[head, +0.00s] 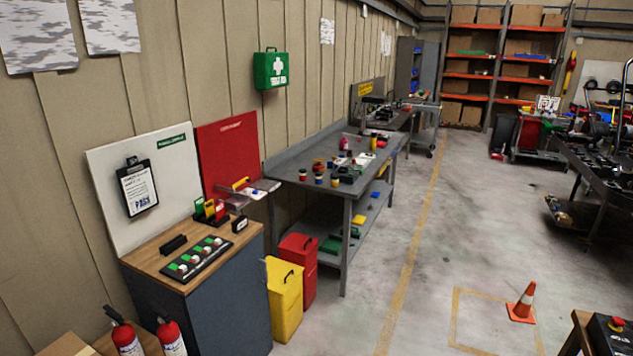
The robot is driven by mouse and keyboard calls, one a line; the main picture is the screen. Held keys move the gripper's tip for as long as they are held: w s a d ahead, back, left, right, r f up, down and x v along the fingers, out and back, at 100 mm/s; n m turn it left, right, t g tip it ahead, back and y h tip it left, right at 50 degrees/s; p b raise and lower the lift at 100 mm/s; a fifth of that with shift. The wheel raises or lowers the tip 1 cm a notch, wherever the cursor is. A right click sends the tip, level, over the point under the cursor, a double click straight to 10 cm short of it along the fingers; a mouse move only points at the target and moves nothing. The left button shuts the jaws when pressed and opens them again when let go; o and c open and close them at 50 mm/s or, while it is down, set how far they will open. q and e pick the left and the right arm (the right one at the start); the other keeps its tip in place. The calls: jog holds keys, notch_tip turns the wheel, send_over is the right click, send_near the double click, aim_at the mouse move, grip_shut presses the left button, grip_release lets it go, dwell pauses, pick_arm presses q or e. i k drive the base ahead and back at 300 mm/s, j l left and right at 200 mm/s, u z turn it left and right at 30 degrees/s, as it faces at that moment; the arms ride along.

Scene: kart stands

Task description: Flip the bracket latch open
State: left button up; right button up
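I cannot make out a bracket latch anywhere in the head view. Neither of my grippers and neither arm shows. On the left, a wood-topped cabinet (222,318) carries a dark panel with several green-and-white pieces (197,259) and a black block (173,243). Red, yellow and green holders (211,210) stand behind the panel. At the lower right edge, a dark box (610,335) with a red button (617,323) sits partly cut off by the frame.
A grey workbench (300,171) with small items runs along the wall. Yellow (284,309) and red (299,277) bins stand between it and the cabinet. Fire extinguishers (128,343) are at the lower left. A traffic cone (523,303) stands right. The middle floor is clear.

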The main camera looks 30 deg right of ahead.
aim_at(244, 180)
jog(key=z, duration=1.1)
jog(key=i+z, duration=0.15)
jog(key=z, duration=0.2)
jog(key=i, duration=3.95)
jog(key=i+u, duration=0.2)
jog(key=u, duration=3.5)
